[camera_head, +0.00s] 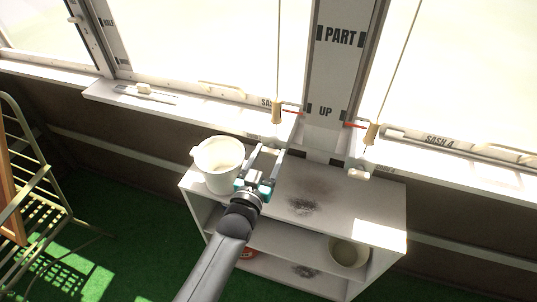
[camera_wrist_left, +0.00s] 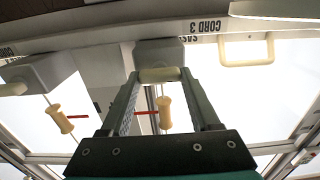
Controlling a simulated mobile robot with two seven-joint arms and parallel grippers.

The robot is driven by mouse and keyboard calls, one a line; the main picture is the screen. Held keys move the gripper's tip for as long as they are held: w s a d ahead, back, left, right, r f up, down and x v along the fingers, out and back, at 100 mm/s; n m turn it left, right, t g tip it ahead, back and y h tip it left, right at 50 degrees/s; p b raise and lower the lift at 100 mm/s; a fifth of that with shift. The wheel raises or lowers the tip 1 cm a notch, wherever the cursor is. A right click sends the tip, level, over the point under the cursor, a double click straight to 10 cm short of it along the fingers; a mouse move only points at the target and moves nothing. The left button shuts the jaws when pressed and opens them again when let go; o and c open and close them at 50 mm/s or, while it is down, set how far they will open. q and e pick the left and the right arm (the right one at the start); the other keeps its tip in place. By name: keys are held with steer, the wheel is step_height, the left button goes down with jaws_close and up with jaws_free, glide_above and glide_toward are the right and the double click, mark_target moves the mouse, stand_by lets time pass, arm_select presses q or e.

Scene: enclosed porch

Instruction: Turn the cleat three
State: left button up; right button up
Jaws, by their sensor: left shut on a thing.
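My left gripper (camera_head: 267,151) reaches up over the white shelf unit toward the window sill. In the left wrist view my left gripper (camera_wrist_left: 160,76) has its fingers closed on the cream bar of a cleat (camera_wrist_left: 160,75). This cleat sits on a grey block (camera_wrist_left: 160,50) next to an upside-down "CORD 3" label (camera_wrist_left: 220,26). In the head view the fingers and glare mostly hide that cleat. A second cleat (camera_wrist_left: 14,88) with a cream end is at the left of the wrist view. My right gripper is not in view.
Wooden cord pulls (camera_head: 277,112) and (camera_head: 371,133) hang near red marks by the "PART UP" post (camera_head: 338,70). A white bucket (camera_head: 219,163) stands on the shelf unit (camera_head: 375,205), close left of the gripper. A folding chair (camera_head: 30,180) is at left.

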arm_select(q)
steer(key=shift+c, duration=0.5)
steer(key=shift+n, duration=0.3)
steer(key=n, duration=0.2)
steer(key=shift+n+p, duration=0.4)
steer(key=n, duration=0.4)
steer(key=shift+a+f, duration=0.1)
steer(key=shift+a, duration=0.05)
steer(key=n, duration=0.5)
steer(key=shift+f+b, duration=0.1)
steer(key=shift+b, duration=0.25)
steer(key=n+b, duration=0.1)
steer(key=n, duration=0.4)
steer(key=shift+n, duration=0.4)
